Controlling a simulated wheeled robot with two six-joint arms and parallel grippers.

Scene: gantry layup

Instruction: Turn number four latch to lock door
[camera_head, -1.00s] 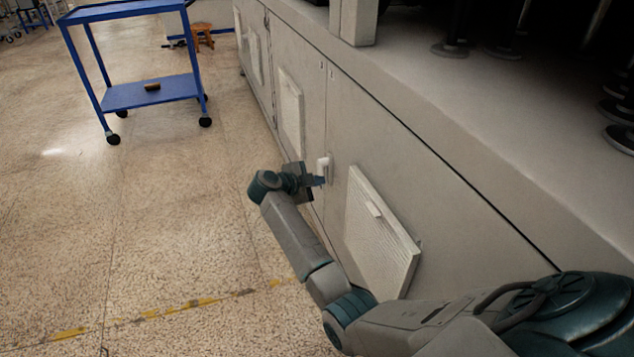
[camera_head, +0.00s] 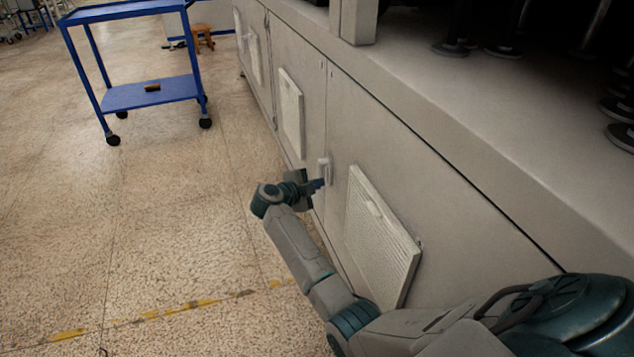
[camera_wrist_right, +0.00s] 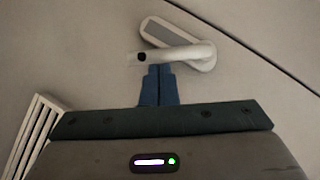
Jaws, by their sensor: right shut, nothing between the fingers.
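A pale latch handle (camera_head: 324,168) sits on the grey cabinet door (camera_head: 395,145), close to the door seam. In the right wrist view the latch (camera_wrist_right: 180,52) is an L-shaped lever on an oval plate, its arm reaching to the left. My right gripper (camera_head: 318,184) is just below the latch, its blue fingers (camera_wrist_right: 157,80) together and empty. The fingertips are right at the lever's underside; I cannot tell whether they touch. No number shows on the latch. My left gripper is not in view.
A louvred vent panel (camera_head: 380,235) stands out from the door near my right forearm. Another vent (camera_head: 291,112) is farther along the cabinet. A blue cart (camera_head: 150,92) stands on the floor at the back left. The floor between is clear.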

